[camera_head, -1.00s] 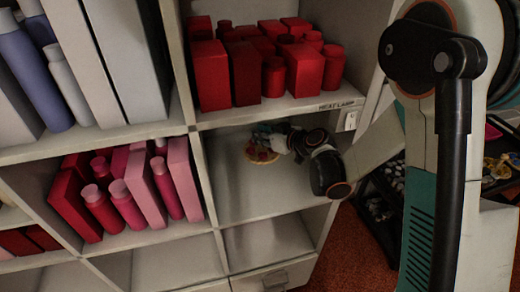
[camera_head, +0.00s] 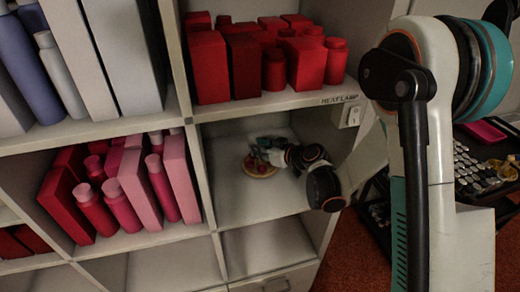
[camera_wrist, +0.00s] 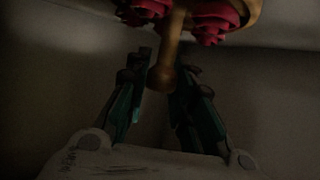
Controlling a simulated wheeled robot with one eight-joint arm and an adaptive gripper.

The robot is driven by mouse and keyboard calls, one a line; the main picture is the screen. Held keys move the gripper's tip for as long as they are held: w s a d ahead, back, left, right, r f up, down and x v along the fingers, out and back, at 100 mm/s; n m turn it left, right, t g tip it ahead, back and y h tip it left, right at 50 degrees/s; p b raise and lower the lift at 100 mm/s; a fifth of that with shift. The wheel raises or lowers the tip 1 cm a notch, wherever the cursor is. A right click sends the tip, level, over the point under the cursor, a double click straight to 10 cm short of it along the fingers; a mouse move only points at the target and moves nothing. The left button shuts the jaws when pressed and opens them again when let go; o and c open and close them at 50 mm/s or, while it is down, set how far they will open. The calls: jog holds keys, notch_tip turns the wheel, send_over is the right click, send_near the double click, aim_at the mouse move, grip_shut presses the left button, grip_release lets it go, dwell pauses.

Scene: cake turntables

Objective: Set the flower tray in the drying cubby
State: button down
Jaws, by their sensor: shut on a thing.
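The flower tray (camera_head: 260,171) is a round tan tray with red flowers, inside the cubby (camera_head: 240,205) under the heat lamp label. In the wrist view its edge with red flowers (camera_wrist: 213,22) shows at the top, and a tan handle (camera_wrist: 162,72) runs down from it. My gripper (camera_wrist: 160,80) is shut on that handle, with one finger at each side. In the head view my gripper (camera_head: 270,150) reaches into the cubby from the right, beside the tray. I cannot tell whether the tray touches the cubby floor.
Red boxes and bottles (camera_head: 265,60) stand on the shelf above. Pink and red ones (camera_head: 120,190) fill the cubby to the left. A switch (camera_head: 353,116) is on the right upright. A dark cart (camera_head: 480,180) with small items stands at the right.

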jog(key=shift+f, duration=0.1)
jog(key=c, duration=1.4)
grip_release()
jog(key=shift+s+d+r, duration=0.2)
jog(key=shift+r, duration=0.1)
jog(key=p+v, duration=0.4)
jog(key=v, duration=0.7)
jog(key=shift+s, duration=0.15)
jog(key=shift+d, duration=0.1)
